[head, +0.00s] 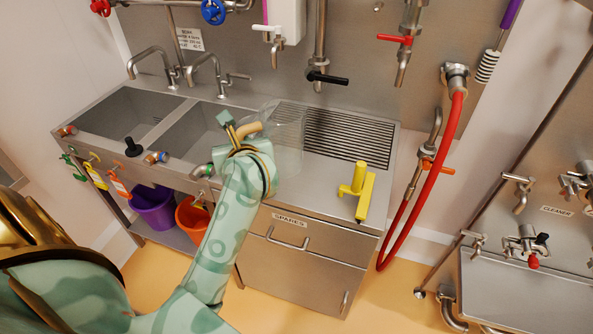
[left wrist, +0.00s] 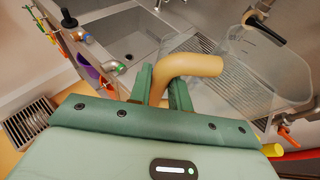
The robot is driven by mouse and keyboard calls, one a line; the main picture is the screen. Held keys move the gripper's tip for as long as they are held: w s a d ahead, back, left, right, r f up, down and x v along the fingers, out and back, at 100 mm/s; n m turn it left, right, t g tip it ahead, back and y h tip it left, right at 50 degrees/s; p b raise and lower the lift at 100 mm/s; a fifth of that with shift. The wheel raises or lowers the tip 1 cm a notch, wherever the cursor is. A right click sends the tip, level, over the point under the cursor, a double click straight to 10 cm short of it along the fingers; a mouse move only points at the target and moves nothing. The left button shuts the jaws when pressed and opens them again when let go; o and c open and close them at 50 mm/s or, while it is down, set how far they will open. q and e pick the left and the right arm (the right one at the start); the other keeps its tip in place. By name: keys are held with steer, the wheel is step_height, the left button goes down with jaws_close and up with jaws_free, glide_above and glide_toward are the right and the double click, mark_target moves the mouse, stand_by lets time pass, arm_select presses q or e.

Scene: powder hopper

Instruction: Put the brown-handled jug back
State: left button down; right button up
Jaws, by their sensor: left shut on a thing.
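The brown-handled jug is a clear, see-through vessel (head: 286,128) with a tan-brown handle (head: 249,130). In the head view it is at the left end of the ribbed drainboard (head: 335,135), beside the right sink basin. My left gripper (head: 236,135) is shut on the handle. In the left wrist view the handle (left wrist: 190,66) rises between the two green fingers (left wrist: 162,88), and the clear body (left wrist: 258,78) shows beyond it, over the drainboard. I cannot tell whether the jug's base touches the steel. My right gripper is not in view.
Two taps (head: 205,72) rise behind the sinks. A black-handled spout (head: 326,77) and red-handled valve (head: 397,41) hang above the drainboard. A red hose (head: 440,165) hangs at right. The ribbed drainboard's right part is clear.

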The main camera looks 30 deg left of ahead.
mark_target(284, 165)
arm_select(q)
steer(key=w+d+f, duration=0.1)
steer(key=w, duration=0.2)
steer(key=w+d+f, duration=0.1)
steer(key=w, duration=0.1)
steer(key=shift+w+d+f+b, duration=0.1)
steer(key=shift+d+f+b, duration=0.2)
steer(key=w+f, duration=0.1)
steer(key=w+d+f+b, duration=0.1)
steer(key=f, duration=0.1)
steer(key=w+f, duration=0.1)
steer(key=f, duration=0.1)
steer(key=shift+w+d, duration=0.3)
steer(key=shift+d, duration=0.05)
steer(key=shift+w+d+f+b, duration=0.15)
steer(key=shift+f+b, duration=0.15)
steer(key=shift+f, duration=0.65)
steer(key=shift+w+a+f+b, duration=0.1)
steer(key=shift+f+b, duration=0.15)
steer(key=shift+f, duration=0.7)
steer(key=shift+d, duration=0.1)
steer(key=shift+f, duration=0.15)
steer(key=c, duration=1.3)
jaws_free()
